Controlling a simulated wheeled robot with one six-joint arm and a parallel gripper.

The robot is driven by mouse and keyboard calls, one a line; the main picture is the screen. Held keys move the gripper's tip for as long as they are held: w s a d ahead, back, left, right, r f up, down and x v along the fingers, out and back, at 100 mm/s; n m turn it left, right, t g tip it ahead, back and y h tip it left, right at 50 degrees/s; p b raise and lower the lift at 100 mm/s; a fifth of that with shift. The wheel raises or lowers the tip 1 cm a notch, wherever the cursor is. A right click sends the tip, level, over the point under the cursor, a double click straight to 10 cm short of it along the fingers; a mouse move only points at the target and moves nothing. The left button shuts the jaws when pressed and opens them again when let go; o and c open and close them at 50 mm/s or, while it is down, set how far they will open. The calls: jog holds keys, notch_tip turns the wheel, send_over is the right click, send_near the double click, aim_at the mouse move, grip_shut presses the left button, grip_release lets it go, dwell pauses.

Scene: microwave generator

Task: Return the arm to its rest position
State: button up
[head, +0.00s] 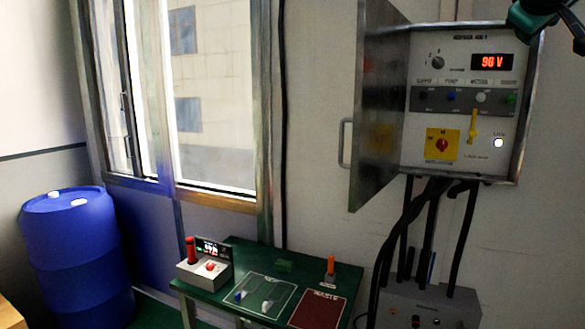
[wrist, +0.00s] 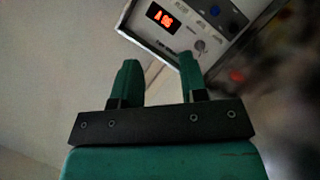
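My gripper (wrist: 157,80) shows in the wrist view as two green fingers standing apart, with nothing between them. In the head view only a part of my green and black gripper (head: 545,18) shows, at the top right corner, in front of the upper right corner of the wall cabinet (head: 530,110). In the wrist view the cabinet's panel (wrist: 185,22) with its red display lies beyond the fingertips. I cannot tell from these views whether the gripper touches the cabinet.
The cabinet door (head: 375,110) stands open to the left. A green table (head: 340,285) holds a small device (head: 205,265), an orange-handled item (head: 330,268) and marked areas. A blue barrel (head: 75,255) stands at the left. Black cables (head: 425,225) hang below the cabinet to a grey box (head: 455,305).

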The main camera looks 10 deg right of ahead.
jog(key=w+a+f+n+t+y+b, duration=0.1)
jog(key=w+a+f+n+y+b, duration=0.15)
jog(key=a+f, duration=0.5)
jog(key=w+a+f+n+y+b, duration=0.1)
jog(key=w+a+f+y, duration=0.25)
jog(key=a+f, duration=0.35)
jog(key=s+a+f+n+g+y+b, duration=0.1)
jog(key=s+a+f+y, duration=0.15)
jog(key=a+f, duration=0.45)
jog(key=s+a+f+n+g+y+b, duration=0.1)
jog(key=s+a+f+y, duration=0.15)
jog(key=a+f, duration=0.4)
jog(key=s+a+f+g+y+b, duration=0.1)
jog(key=s+a+f+g, duration=0.1)
jog(key=s+a+f, duration=0.2)
jog(key=s+a+f+n+g+y+b, duration=0.1)
jog(key=s+a+f+g+y, duration=0.1)
jog(key=s+a+f, duration=0.3)
jog(key=s+a+f+n+g+y+b, duration=0.1)
jog(key=s+a+f+g, duration=0.3)
jog(key=s+f, duration=0.7)
jog(key=s+a+b, duration=0.1)
jog(key=s, duration=0.1)
jog(key=shift+s+f+y, duration=0.3)
jog(key=shift+s+f, duration=0.05)
jog(key=shift+s, duration=0.05)
